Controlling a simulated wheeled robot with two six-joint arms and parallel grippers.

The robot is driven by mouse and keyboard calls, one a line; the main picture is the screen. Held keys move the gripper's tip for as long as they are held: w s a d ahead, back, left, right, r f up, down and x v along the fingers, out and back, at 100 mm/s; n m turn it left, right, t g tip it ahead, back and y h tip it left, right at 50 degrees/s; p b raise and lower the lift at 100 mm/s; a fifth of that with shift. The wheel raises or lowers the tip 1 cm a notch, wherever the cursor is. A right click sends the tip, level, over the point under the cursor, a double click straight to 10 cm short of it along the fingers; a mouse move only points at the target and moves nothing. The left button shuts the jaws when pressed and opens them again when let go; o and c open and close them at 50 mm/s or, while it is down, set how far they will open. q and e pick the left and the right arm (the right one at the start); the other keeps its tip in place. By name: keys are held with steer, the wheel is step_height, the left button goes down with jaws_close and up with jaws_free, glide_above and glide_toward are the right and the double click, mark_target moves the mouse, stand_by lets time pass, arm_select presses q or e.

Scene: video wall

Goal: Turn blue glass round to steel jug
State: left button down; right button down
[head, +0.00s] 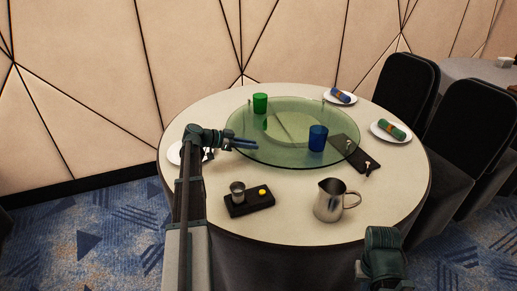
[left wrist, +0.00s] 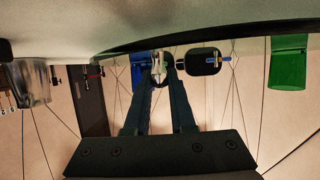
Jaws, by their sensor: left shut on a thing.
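The blue glass (head: 318,138) stands upright on the right part of the round glass turntable (head: 245,122). The steel jug (head: 329,203) stands on the table in front of the turntable, its handle to the right. My left gripper (head: 250,144) is at the turntable's near-left rim, left of the blue glass and apart from it. In the left wrist view its fingers (left wrist: 160,72) are shut on a small pale knob (left wrist: 158,62), with the blue glass (left wrist: 142,66) behind. My right arm's dark end shows at the lower right; its fingertips cannot be made out.
A green glass (head: 260,103) stands on the turntable's far-left part. A dark tray (head: 249,208) with a metal cup and a yellow item lies left of the jug. A dark board (head: 350,153) lies near the right rim. Plates with rolled napkins and black chairs (head: 480,120) are at right.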

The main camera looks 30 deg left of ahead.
arm_select(q)
steer(key=shift+w+a, duration=0.35)
steer(key=shift+a, duration=0.65)
steer(key=shift+w+a, duration=0.4)
steer(key=shift+a, duration=0.65)
steer(key=shift+w+a, duration=0.35)
steer(key=shift+a, duration=0.65)
steer(key=c, duration=0.8)
jaws_free()
steer(key=shift+o, duration=0.2)
